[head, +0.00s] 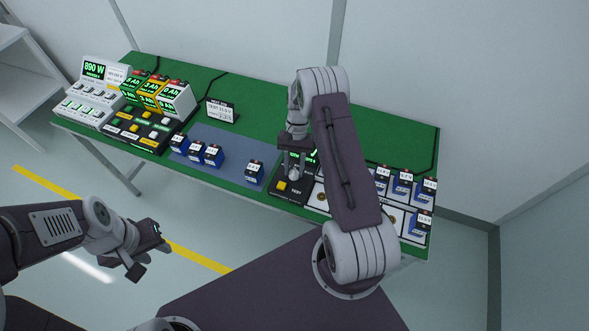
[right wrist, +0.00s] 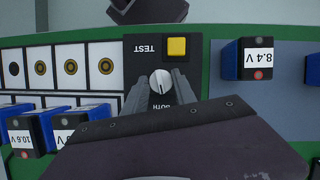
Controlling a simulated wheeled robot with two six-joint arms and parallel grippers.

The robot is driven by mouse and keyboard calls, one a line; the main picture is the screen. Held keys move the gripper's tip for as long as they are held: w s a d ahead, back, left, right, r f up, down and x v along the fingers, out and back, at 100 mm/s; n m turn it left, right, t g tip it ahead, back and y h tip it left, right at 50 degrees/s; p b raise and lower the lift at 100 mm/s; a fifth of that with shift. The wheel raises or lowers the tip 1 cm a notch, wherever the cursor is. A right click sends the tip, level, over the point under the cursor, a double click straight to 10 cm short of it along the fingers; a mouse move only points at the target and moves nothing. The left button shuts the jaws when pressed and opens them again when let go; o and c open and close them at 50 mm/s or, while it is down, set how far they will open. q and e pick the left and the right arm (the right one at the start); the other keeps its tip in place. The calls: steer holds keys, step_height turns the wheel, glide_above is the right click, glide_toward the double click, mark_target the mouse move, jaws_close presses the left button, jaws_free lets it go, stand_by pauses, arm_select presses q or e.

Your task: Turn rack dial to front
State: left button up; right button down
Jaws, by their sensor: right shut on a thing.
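The rack dial (right wrist: 160,79) is a round light-grey knob on a black test box (head: 274,197). The box has a yellow button (right wrist: 177,47), the word TEST and a BOTH label partly behind the fingers. My right gripper (head: 293,167) points down at the box and is shut on the dial. In the right wrist view its two fingers (right wrist: 160,90) lie on either side of the knob. The dial's exact setting is hard to read. My left gripper (head: 146,250) is open and empty, off the front of the table.
Several blue batteries (head: 255,173) stand on the blue-grey mat (head: 232,150). More stand at the right end on white panels (right wrist: 73,52). Charger boxes (head: 175,99) and an 890 W unit (head: 94,70) stand at the left. A small sign (head: 220,111) stands behind the mat.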

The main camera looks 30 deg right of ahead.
steer(key=n+h, duration=0.1)
steer(key=n, duration=0.2)
steer(key=shift+w+n+g, duration=0.15)
steer(key=shift+n+g, duration=0.15)
steer(key=shift+a+n+h, duration=0.15)
steer(key=shift+n+h, duration=0.75)
steer(key=shift+n, duration=1)
steer(key=c, duration=1)
jaws_free()
steer(key=shift+c, duration=0.2)
steer(key=shift+b, duration=0.3)
steer(key=b+v, duration=0.1)
steer(key=v, duration=0.8)
